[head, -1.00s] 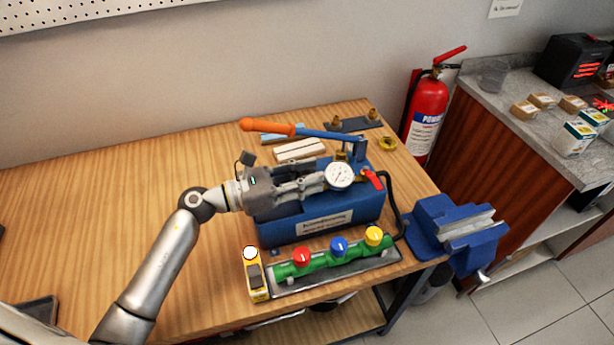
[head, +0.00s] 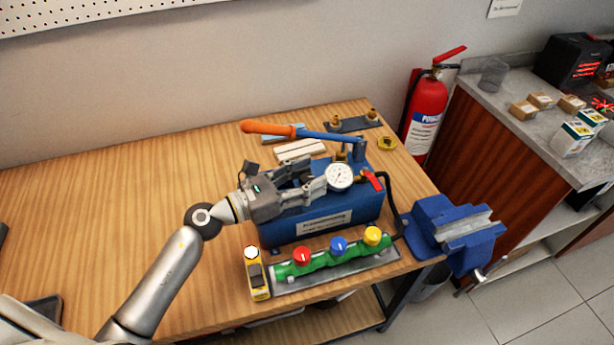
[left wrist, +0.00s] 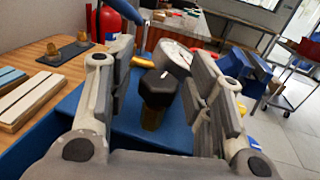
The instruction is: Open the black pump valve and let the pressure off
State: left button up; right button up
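The blue pump (head: 362,208) stands on the wooden bench. It has a white dial gauge (head: 339,177), a red lever (head: 373,180) and a long blue handle with an orange grip (head: 267,127). My left gripper (head: 319,177) is over the pump's top, just left of the gauge. In the left wrist view its two fingers (left wrist: 157,80) are apart. The black valve knob (left wrist: 159,86) on a brass stem stands between and beyond them, with visible gaps on both sides. In the head view the gripper hides the knob. My right gripper is not in view.
A green manifold with red, blue and yellow knobs (head: 338,246) lies in front of the pump, beside a yellow device (head: 256,275). A blue vise (head: 455,230) is at the bench's right corner. The bench's left side is mostly clear.

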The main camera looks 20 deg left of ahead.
pick_arm(q)
jog(key=v, duration=1.2)
dwell(0.4)
